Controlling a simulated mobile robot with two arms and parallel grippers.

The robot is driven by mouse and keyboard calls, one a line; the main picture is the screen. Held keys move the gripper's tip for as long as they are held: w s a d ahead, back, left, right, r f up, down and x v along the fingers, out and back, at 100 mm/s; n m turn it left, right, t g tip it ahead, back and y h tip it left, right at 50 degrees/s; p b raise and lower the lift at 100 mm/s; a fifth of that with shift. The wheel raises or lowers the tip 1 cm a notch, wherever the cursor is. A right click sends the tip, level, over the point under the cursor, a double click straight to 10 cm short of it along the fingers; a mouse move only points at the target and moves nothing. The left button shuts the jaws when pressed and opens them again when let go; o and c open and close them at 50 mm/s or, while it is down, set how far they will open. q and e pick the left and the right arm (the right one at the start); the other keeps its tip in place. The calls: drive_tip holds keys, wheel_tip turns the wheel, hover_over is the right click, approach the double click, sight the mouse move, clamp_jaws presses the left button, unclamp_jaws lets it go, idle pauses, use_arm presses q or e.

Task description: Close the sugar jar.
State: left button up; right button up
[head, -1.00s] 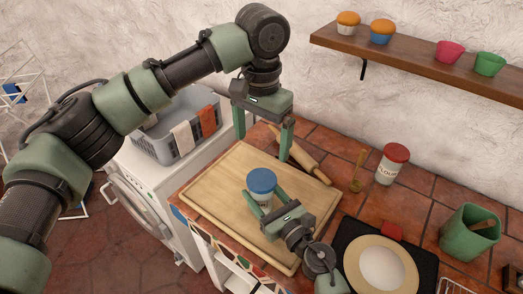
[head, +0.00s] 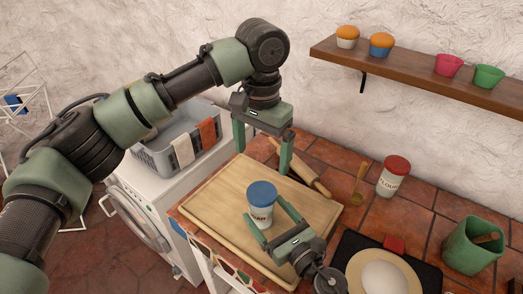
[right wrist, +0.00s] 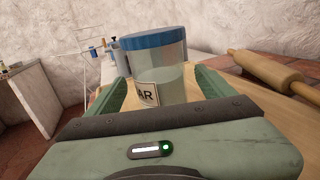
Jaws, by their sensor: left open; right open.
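The sugar jar (head: 260,213) is a clear jar standing upright on the wooden cutting board. Its blue lid (head: 262,190) sits level on top; in the right wrist view the lid (right wrist: 153,38) covers the mouth of the jar (right wrist: 158,85), with no gap that I can make out. My right gripper (head: 264,211) is open, low at the near right side of the jar, its fingers pointing towards it on either side. My left gripper (head: 262,161) is open and empty, pointing down above the far part of the board, behind the jar.
A laundry basket (head: 160,155) is left.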

sight(269, 215)
drive_tip(key=b+v, duration=0.1)
drive_tip(key=v, duration=0.4)
idle(0.4)
